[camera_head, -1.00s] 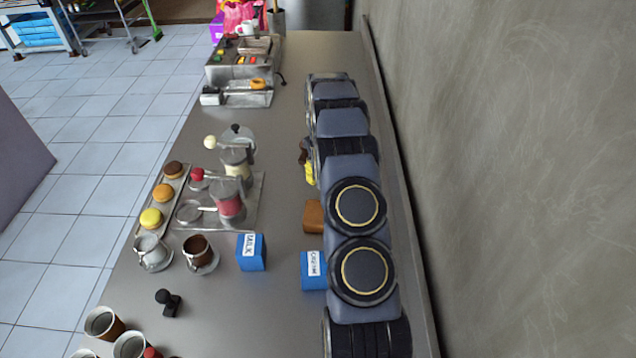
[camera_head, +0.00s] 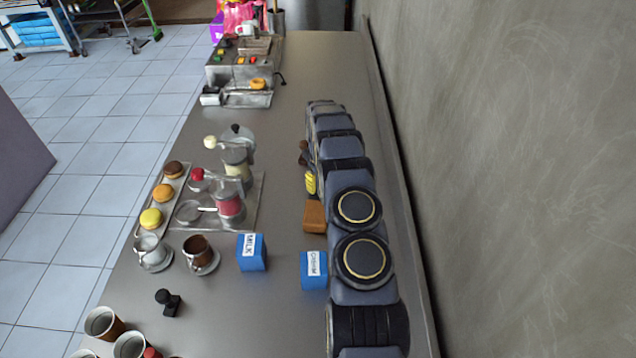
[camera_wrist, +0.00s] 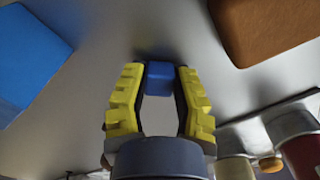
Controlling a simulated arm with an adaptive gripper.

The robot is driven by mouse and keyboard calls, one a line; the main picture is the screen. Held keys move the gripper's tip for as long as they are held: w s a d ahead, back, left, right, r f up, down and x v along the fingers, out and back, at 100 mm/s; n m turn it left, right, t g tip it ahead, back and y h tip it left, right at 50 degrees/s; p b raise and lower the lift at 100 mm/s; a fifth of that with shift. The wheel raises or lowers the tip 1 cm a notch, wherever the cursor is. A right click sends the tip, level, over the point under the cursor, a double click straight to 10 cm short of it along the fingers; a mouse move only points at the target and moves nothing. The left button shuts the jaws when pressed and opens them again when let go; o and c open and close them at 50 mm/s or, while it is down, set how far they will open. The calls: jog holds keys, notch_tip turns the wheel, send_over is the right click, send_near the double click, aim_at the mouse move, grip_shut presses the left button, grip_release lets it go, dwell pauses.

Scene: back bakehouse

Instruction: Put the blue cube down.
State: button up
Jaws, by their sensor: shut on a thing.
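My gripper (camera_wrist: 160,75), with yellow ridged fingers, is shut on a small blue cube (camera_wrist: 159,78) in the wrist view. The cube sits between the fingertips, with the grey counter behind it. I cannot tell whether it touches the counter. In the head view my gripper (camera_head: 310,184) shows as a yellow patch just beyond a brown block, partly covered by my arm. The cube cannot be made out in that view.
The brown block (camera_head: 314,216), the blue cream box (camera_head: 313,270) and the blue milk box (camera_head: 252,252) stand near my gripper. The grey counter (camera_head: 290,130) beyond is mostly clear; a wall runs along the right.

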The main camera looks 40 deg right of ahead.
jog(key=shift+f, duration=0.15)
jog(key=o, duration=0.7)
